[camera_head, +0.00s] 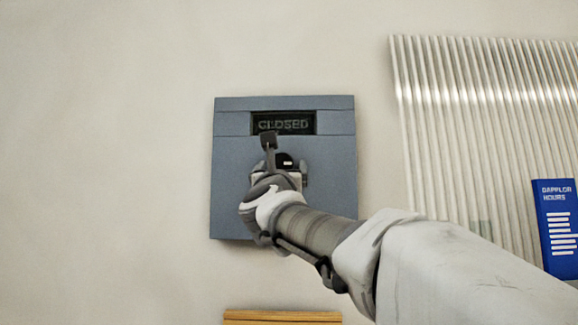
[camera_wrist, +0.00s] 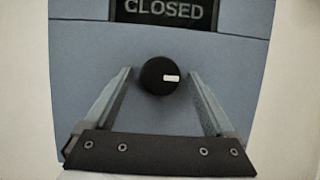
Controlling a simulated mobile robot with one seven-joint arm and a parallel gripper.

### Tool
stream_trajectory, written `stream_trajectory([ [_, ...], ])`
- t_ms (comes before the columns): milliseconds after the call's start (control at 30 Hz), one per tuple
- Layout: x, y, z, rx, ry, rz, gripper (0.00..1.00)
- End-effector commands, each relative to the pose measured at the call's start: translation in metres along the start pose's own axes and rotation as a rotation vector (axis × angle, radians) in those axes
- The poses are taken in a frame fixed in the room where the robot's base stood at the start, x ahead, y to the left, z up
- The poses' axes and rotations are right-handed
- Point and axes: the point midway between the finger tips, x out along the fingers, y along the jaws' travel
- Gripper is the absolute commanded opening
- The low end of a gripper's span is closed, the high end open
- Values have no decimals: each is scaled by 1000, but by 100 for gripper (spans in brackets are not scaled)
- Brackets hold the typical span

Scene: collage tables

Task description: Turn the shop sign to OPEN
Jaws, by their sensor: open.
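The shop sign (camera_head: 228,170) is a blue-grey square panel on the wall, with a dark window (camera_head: 283,123) near its top that reads CLOSED. In the wrist view the sign (camera_wrist: 80,60) fills most of the picture, and its window (camera_wrist: 165,10) also reads CLOSED. A round black knob (camera_wrist: 160,76) with a white mark pointing right sits below the window. My gripper (camera_wrist: 160,85) is open, with one finger on each side of the knob and a visible gap to both. In the head view my gripper (camera_head: 280,165) is in front of the panel and covers much of the knob.
A ribbed pale panel (camera_head: 450,130) is on the wall to the right. A blue board (camera_head: 557,225) with white writing about hours stands at the far right. A wooden edge (camera_head: 282,317) shows below the sign. The wall left of the sign is bare.

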Motion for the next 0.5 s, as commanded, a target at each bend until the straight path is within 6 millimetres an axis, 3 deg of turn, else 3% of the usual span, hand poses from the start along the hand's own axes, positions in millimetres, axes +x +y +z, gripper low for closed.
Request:
stream_trajectory([
  [167, 0, 0, 0, 0, 0, 0, 89],
  [500, 0, 0, 0, 0, 0, 0, 30],
])
